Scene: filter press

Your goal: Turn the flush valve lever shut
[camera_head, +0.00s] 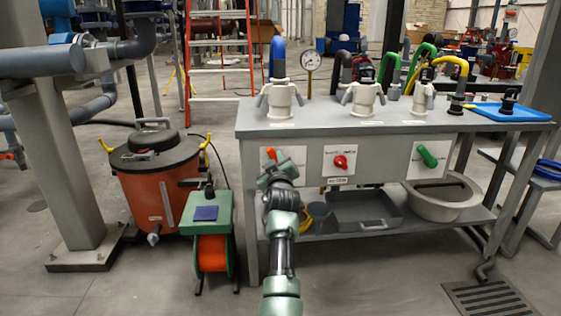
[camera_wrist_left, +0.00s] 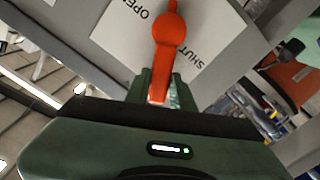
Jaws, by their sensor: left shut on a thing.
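The orange-red lever (camera_wrist_left: 169,35) sits on a white plate (camera_wrist_left: 125,30) printed OPEN and SHUT. In the wrist view its handle runs down from the round hub, and SHUT is to its right, OPEN to its upper left. My left gripper (camera_wrist_left: 158,88) is shut on the handle's lower end, one green finger on each side. In the head view, the left gripper (camera_head: 275,170) is at the bench's front panel and partly hides the plate; a bit of the orange lever (camera_head: 271,153) shows above it. My right gripper is in neither view.
A red knob (camera_head: 341,162) and a green lever (camera_head: 428,156) are on the same panel to the right. A grey tray (camera_head: 365,222) and a basin (camera_head: 435,205) are on the lower shelf. A green hose reel (camera_head: 208,222) and an orange drum (camera_head: 152,180) stand left.

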